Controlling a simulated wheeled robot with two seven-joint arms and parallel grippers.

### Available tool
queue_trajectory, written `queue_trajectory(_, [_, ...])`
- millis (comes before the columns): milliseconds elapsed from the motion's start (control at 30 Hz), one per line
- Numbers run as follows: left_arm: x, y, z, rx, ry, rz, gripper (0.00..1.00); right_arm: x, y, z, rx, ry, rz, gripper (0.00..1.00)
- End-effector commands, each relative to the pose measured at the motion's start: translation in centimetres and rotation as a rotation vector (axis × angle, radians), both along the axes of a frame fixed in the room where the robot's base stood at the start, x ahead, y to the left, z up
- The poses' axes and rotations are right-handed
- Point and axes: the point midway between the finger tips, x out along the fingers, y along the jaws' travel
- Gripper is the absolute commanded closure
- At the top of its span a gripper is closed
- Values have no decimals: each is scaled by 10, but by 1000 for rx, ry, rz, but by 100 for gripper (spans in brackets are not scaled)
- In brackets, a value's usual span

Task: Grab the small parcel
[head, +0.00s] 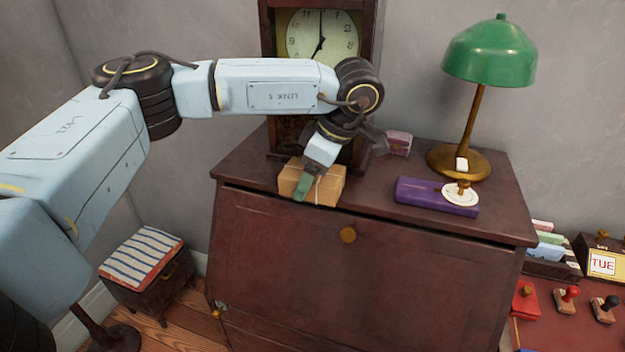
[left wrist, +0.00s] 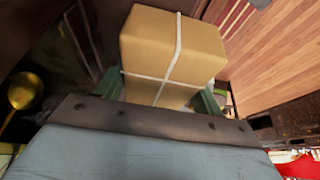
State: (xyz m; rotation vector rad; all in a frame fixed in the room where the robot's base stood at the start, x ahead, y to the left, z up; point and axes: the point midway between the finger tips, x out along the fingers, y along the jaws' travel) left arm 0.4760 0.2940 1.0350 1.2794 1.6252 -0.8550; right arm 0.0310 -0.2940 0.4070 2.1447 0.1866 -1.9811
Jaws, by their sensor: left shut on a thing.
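The small parcel (head: 327,189) is a brown box tied with pale string. It sits on top of the dark red-brown cabinet (head: 300,260), near its front edge, in front of the clock. My left gripper (head: 312,186) reaches down onto it from above, with one green finger showing against its front. In the left wrist view the parcel (left wrist: 172,50) fills the space between the green fingers (left wrist: 160,95), and the gripper is shut on it. Whether the parcel touches the cabinet top is hard to tell. My right gripper is not in view.
A pendulum clock (head: 322,38) stands right behind the parcel. To the right are a small pink box (head: 399,143), a purple box (head: 420,193) with a white round item on it, and a green lamp (head: 490,52). A striped-cushion stool (head: 143,254) stands at lower left.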

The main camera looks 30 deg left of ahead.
Motion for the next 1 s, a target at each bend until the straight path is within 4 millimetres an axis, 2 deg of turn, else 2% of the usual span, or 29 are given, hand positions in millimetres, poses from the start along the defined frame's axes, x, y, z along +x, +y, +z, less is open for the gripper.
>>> queue_trajectory(33, [0,0,0,0,0,0,51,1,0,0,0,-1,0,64])
queue_trajectory(100, [0,0,0,0,0,0,60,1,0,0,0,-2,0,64])
queue_trajectory(133, [0,0,1,0,-1,1,61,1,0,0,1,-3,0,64])
queue_trajectory(367, [0,0,1,0,-1,1,61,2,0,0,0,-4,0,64])
queue_trajectory(567, [-4,-1,11,-2,-2,-3,61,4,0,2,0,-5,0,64])
queue_trajectory(767, [-7,-2,42,-2,-5,-1,61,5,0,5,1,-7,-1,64])
queue_trajectory(1000, [-7,-2,98,1,-7,0,61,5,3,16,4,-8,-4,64])
